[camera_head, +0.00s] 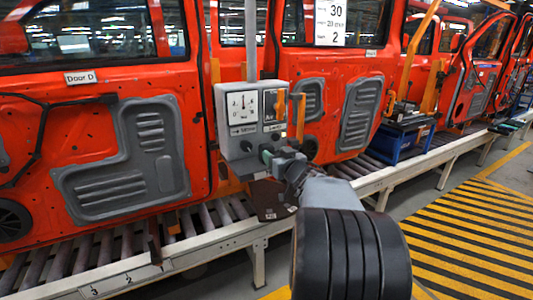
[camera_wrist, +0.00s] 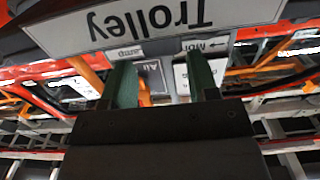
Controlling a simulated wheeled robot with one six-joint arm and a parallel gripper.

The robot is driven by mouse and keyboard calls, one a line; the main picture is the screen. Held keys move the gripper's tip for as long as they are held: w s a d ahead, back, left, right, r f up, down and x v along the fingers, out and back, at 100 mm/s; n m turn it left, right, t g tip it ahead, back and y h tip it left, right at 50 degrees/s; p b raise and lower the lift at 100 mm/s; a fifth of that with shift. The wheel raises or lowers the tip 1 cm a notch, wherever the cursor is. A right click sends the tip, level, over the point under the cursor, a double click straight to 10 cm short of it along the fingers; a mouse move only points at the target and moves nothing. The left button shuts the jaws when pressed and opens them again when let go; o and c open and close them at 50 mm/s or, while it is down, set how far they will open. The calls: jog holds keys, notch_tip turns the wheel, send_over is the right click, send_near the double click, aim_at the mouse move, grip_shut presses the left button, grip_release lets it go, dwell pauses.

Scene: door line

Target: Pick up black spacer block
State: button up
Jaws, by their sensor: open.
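I cannot make out the black spacer block for certain in either view. Small dark items (camera_head: 408,120) lie on top of a blue stand (camera_head: 400,145) right of centre in the head view, too small to tell apart. My gripper (camera_wrist: 160,72) is open in the wrist view, its two green fingers apart with nothing held between them. In the head view, my gripper (camera_head: 266,156) is small and partly hidden by my wrist, in front of the grey control box.
The grey control box (camera_head: 241,125) with a dial hangs before red doors (camera_head: 90,125). A roller conveyor (camera_head: 205,222) runs below them. A yellow-and-black striped floor (camera_head: 480,235) lies open at right. An upside-down "Trolley" sign (camera_wrist: 180,22) spans the top of the wrist view.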

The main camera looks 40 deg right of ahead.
aim_at(270, 149)
jog(key=shift+w+d+r+p, duration=0.15)
jog(key=shift+w+p, duration=0.3)
jog(key=shift+w, duration=1.15)
jog(key=shift+w+d+r+p, duration=0.15)
jog(key=shift+w+p, duration=0.25)
jog(key=shift+w, duration=1.15)
jog(key=shift+f, duration=0.1)
jog(key=c, duration=0.6)
